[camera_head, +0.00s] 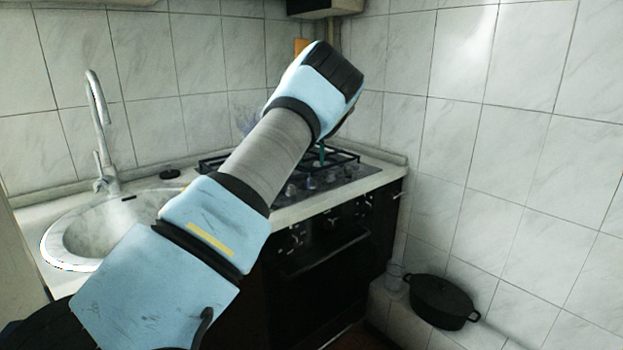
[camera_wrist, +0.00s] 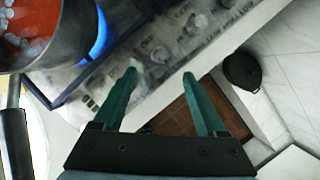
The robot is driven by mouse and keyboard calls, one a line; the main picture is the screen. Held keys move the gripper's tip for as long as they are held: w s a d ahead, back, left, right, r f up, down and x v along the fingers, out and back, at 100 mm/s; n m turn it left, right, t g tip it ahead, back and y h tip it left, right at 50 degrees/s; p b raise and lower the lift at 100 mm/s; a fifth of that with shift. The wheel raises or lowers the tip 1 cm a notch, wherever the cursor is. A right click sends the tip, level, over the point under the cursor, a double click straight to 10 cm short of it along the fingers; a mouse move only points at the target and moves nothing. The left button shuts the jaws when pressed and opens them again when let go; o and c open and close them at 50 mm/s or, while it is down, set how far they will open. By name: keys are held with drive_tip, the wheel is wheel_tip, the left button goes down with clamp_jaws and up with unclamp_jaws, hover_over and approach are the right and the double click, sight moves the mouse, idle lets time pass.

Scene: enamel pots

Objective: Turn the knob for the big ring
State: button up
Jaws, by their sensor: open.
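A row of knobs runs along the stove's top panel. In the wrist view one knob (camera_wrist: 158,53) lies just beyond and between my fingertips, and another knob (camera_wrist: 196,24) is farther up and right. The printed marks beside them are too blurred to tell which serves the big ring. My gripper (camera_wrist: 159,76) has two green fingers spread apart with nothing between them. In the head view a green finger (camera_head: 321,152) shows over the hob (camera_head: 345,172), and my arm hides much of the stove.
A pot (camera_wrist: 62,45) with red contents stands by a blue flame (camera_wrist: 98,42), left of my gripper. Its dark handle (camera_wrist: 15,130) points down. The sink (camera_head: 65,238) and faucet (camera_head: 100,130) are at left.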

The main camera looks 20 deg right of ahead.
sight(312, 179)
drive_tip(key=p+x, duration=0.2)
drive_tip(key=x, duration=0.7)
drive_tip(key=shift+f, duration=0.1)
clamp_jaws()
idle(0.4)
